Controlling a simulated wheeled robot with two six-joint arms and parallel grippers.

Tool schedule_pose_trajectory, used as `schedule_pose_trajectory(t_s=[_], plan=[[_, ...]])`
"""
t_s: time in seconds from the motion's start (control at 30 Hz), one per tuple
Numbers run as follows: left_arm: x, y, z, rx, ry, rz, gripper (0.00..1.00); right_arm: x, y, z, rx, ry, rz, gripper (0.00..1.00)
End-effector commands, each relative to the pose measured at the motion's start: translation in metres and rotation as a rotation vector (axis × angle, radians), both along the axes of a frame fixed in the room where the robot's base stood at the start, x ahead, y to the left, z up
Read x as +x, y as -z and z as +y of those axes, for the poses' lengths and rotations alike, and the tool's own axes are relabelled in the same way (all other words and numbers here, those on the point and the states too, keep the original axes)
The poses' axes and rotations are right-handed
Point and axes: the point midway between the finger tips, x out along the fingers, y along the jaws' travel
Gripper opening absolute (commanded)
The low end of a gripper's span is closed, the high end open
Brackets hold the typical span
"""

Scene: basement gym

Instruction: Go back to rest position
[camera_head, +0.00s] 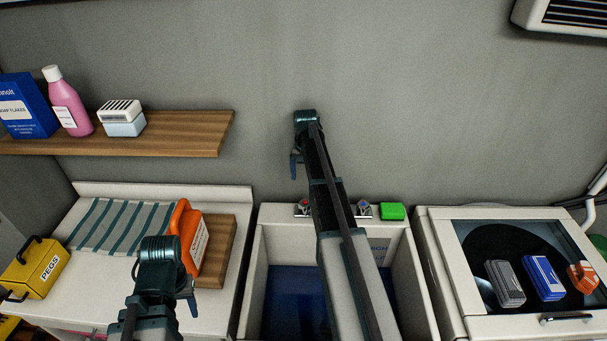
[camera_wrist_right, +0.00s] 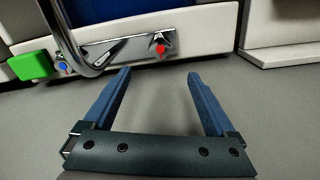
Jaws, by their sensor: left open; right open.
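My right arm reaches up over the sink in the head view. Its gripper (camera_head: 297,165) hangs in front of the grey wall, above the back of the sink. In the right wrist view the right gripper (camera_wrist_right: 159,74) has its blue fingers spread, with nothing between them. My left gripper (camera_head: 163,285) is low at the left in the head view, in front of the orange box (camera_head: 187,232) on the counter. Its fingers are partly hidden by its own wrist, and I see nothing held in it.
A sink (camera_head: 250,285) with a tap (camera_wrist_right: 75,40) and a green block (camera_head: 392,211) lies below my right arm. A wooden shelf (camera_head: 185,130) with bottle and boxes is at upper left. A yellow pegs box (camera_head: 38,268) stands left; a lidded white machine (camera_head: 440,260) stands right.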

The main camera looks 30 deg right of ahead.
Motion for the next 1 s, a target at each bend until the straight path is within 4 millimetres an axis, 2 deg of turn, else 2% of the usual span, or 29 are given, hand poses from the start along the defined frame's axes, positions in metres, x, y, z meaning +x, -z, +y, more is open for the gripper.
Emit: schedule_pose_trajectory(t_s=[0.23, 0.27, 0.37, 0.47, 0.5, 0.57, 0.7, 0.83, 0.9, 1.0], plan=[[0.0, 0.0, 0.0, 0.0, 0.0, 0.0, 0.5, -0.001, 0.0, 0.002, 0.0, -0.003, 0.0, 0.91], [0.0, 0.001, 0.0, 0.0, 0.0, 0.0, 0.5, -0.002, 0.001, 0.005, -0.001, -0.008, 0.001, 0.91], [0.0, 0.006, 0.0, 0.0, 0.001, 0.0, 0.5, -0.01, 0.006, 0.032, -0.003, -0.061, 0.004, 0.91], [0.0, 0.016, 0.0, 0.0, 0.001, 0.0, 0.5, -0.029, 0.016, 0.087, -0.008, -0.172, 0.013, 0.91], [0.0, 0.021, 0.0, 0.0, 0.002, 0.0, 0.5, -0.04, 0.021, 0.114, -0.012, -0.229, 0.017, 0.91], [0.0, 0.028, 0.0, 0.001, 0.002, 0.0, 0.5, -0.059, 0.028, 0.154, -0.019, -0.324, 0.024, 0.91], [0.0, 0.044, 0.0, 0.001, 0.004, 0.0, 0.5, -0.114, 0.044, 0.239, -0.035, -0.554, 0.041, 0.91], [0.0, 0.058, 0.0, 0.001, 0.005, 0.0, 0.5, -0.174, 0.058, 0.302, -0.053, -0.769, 0.057, 0.91], [0.0, 0.065, 0.0, 0.001, 0.006, 0.0, 0.5, -0.205, 0.064, 0.327, -0.061, -0.872, 0.064, 0.91], [0.0, 0.071, 0.0, 0.001, 0.007, 0.0, 0.5, -0.239, 0.07, 0.351, -0.07, -0.992, 0.072, 0.91]])
